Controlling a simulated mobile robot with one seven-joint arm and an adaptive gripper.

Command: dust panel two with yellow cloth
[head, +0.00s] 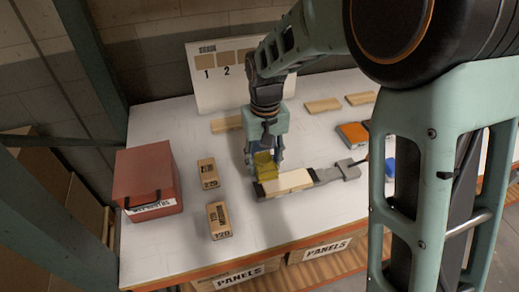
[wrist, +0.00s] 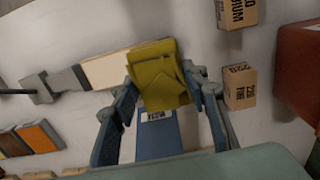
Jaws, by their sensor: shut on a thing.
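Other pale panels (head: 322,105) lie at the back, under a board numbered 1 and 2 (head: 208,90). No number shows on the clamped panel.
Two small labelled tan boxes stand left of the panel, one nearer (head: 219,220) and one farther (head: 208,173). A red box (head: 150,178) stands at the table's left. Orange-topped blocks (head: 352,134) lie at the right. The white tabletop (head: 165,240) is clear at front left.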

